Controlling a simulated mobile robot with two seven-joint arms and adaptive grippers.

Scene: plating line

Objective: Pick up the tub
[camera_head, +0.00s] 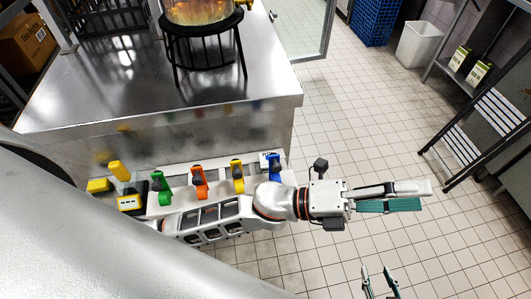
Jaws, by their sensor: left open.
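I cannot make out a thing that is clearly the tub; an open white bin (419,45) stands on the floor at the upper right. My left gripper (425,196) extends to the right over the tiled floor.
A steel counter (110,85) holds a black stand (205,35) with a pot (198,10). Below it, a ledge holds green (160,187), orange (199,182), yellow (237,175) and blue (273,167) items. A blue crate (375,20) and metal rack (465,150) stand right. Middle floor is clear.

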